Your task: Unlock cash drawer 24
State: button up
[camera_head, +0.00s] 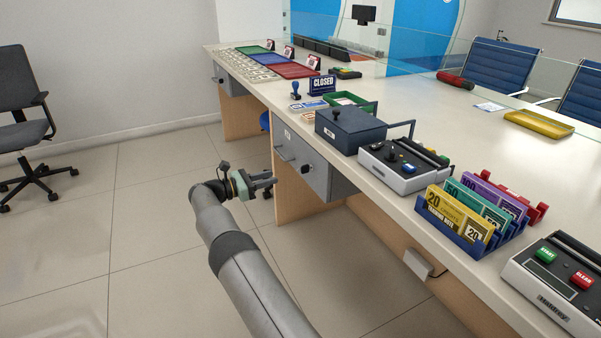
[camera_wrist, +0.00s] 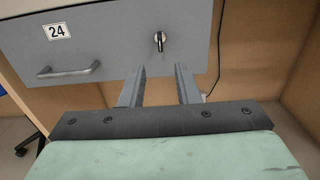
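Cash drawer 24 (camera_wrist: 100,50) is a grey drawer front under the counter, with a "24" label and a bar handle (camera_wrist: 68,72) at its left. A key or lock knob (camera_wrist: 160,40) sits to the right of the handle in the wrist view. The drawer also shows in the head view (camera_head: 318,175), and it looks shut. My gripper (camera_head: 270,181) is left of the drawer front in the head view. In the wrist view its two fingers (camera_wrist: 160,82) are apart with nothing between them, and the key is just beyond their tips, apart from them.
The counter (camera_head: 400,196) above holds a dark blue cash box (camera_head: 350,132), a note-counting device (camera_head: 402,165) and a rack of coloured note cards (camera_head: 470,215). Another drawer (camera_head: 229,82) is farther along the counter. The tiled floor to the left is clear up to an office chair (camera_head: 20,100).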

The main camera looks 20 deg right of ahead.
aim_at(306, 169)
jog(key=d+b, duration=0.2)
jog(key=d, duration=1)
jog(key=shift+w, duration=0.3)
grip_shut()
